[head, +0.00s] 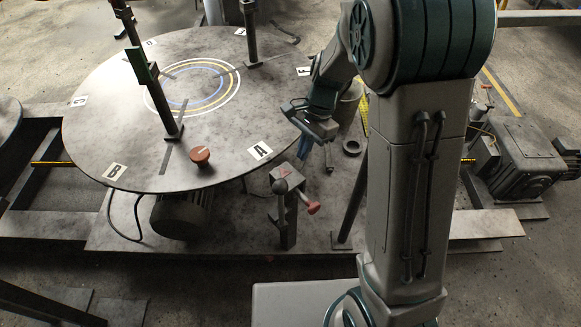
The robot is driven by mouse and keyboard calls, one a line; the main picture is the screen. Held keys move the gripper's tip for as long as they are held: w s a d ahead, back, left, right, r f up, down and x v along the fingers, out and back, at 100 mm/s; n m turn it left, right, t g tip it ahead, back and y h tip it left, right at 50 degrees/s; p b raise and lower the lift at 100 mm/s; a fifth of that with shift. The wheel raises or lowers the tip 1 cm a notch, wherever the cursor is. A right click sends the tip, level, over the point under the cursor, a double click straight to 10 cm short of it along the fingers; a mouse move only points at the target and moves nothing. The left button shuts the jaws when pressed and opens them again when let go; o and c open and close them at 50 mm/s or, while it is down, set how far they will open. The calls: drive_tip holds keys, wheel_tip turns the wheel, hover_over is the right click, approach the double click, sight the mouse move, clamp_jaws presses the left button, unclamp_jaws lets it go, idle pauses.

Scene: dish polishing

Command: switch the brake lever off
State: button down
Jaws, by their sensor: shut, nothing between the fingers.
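A short post (289,232) stands at the front of the round table, right of its front edge. It has a box-like head (287,174), a dark lever with a grey ball knob (281,187) and a red knob (313,207) sticking out to the lower right. I take this to be the brake lever's post; which knob belongs to the brake, and its on or off position, I cannot tell. My gripper (304,152) hangs above and behind the post, near the table's right edge. It points down, is shut and empty, and appears apart from the lever.
The round metal table (105,65) carries letter labels, a red-topped knob (200,156) and upright posts (165,100). A slanted dark bar (352,200) stands right of the lever post. A motor (517,155) sits far right.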

drive_tip(key=s+a+f, duration=0.2)
drive_tip(key=a+f, duration=0.1)
drive_tip(key=f, duration=0.1)
drive_tip(key=shift+s+a+f+p, duration=0.25)
drive_tip(key=shift+s+p, duration=0.1)
drive_tip(key=shift+p, duration=0.05)
drive_tip(key=shift+a, duration=0.1)
